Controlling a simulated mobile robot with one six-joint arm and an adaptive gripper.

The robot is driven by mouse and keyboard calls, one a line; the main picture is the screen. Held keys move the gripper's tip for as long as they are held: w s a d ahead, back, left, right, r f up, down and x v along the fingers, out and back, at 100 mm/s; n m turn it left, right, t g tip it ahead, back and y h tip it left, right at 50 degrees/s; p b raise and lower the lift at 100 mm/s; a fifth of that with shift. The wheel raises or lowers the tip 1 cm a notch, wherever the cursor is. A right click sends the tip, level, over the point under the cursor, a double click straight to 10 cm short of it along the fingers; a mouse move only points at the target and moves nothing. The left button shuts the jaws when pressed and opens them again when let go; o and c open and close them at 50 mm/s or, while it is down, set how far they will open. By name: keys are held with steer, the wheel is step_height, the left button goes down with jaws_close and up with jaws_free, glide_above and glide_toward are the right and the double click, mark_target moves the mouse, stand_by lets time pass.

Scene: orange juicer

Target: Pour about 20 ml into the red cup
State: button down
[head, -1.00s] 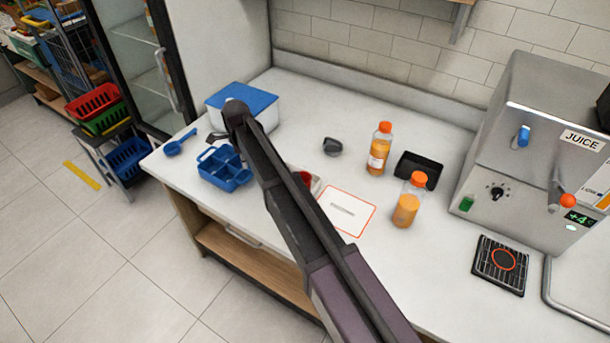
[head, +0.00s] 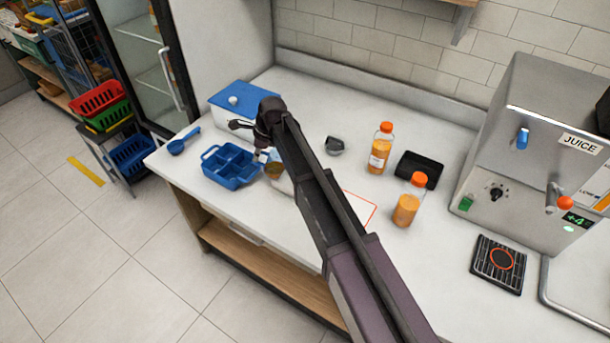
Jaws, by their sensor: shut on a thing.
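My gripper (head: 266,156) is over the counter, just right of the blue compartment tray, partly hidden by my own wrist. It is shut on a small container with amber contents (head: 274,170), only partly visible below my wrist. Whether it is tilted is hard to tell. The red cup is not visible now; my arm covers the place where a red thing showed earlier. A bit of a white tray (head: 284,186) shows beside my arm, below the held container.
The blue compartment tray (head: 231,181) and a blue scoop (head: 178,146) are at left. A blue-lidded white box (head: 226,111) stands behind. Two orange-capped bottles (head: 380,150) (head: 409,203), a black tray (head: 419,169) and the juice machine (head: 525,150) are at right.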

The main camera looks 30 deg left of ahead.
mark_target(269, 154)
steer(key=shift+w+d+r+g+y, duration=0.2)
steer(key=shift+d+y, duration=0.1)
steer(key=shift+d, duration=0.1)
steer(key=shift+w+d+r+g+y, duration=0.1)
steer(key=shift+d+r+y, duration=0.1)
steer(key=shift+d+y, duration=0.15)
steer(key=shift+w+d+g+y+b, duration=0.15)
steer(key=shift+w+d+y+b, duration=0.05)
steer(key=shift+d+y+b, duration=0.3)
steer(key=shift+w+d+g+y+b, duration=0.2)
steer(key=shift+d+y+b, duration=0.2)
steer(key=shift+d, duration=0.15)
steer(key=shift+w+d+g+y+b, duration=0.25)
steer(key=shift+d+y+b, duration=0.35)
steer(key=shift+y+b, duration=0.2)
steer(key=shift+w+d+r+g+y, duration=0.15)
steer(key=shift+d+r+g+y, duration=0.2)
steer(key=shift+r+y, duration=0.3)
steer(key=shift+d+r+b, duration=0.15)
steer(key=shift+r+b, duration=0.05)
steer(key=shift+b, duration=0.15)
steer(key=shift+w+d+f+g+y+b, duration=0.1)
steer(key=shift+w+d+g+y+b, duration=0.15)
steer(key=shift+y+b, duration=0.35)
steer(key=shift+w+d+f+g+y+b, duration=0.1)
steer(key=shift+d+y+b, duration=0.3)
steer(key=shift+b, duration=0.4)
steer(key=shift+a+r, duration=0.1)
steer(key=shift+r, duration=0.05)
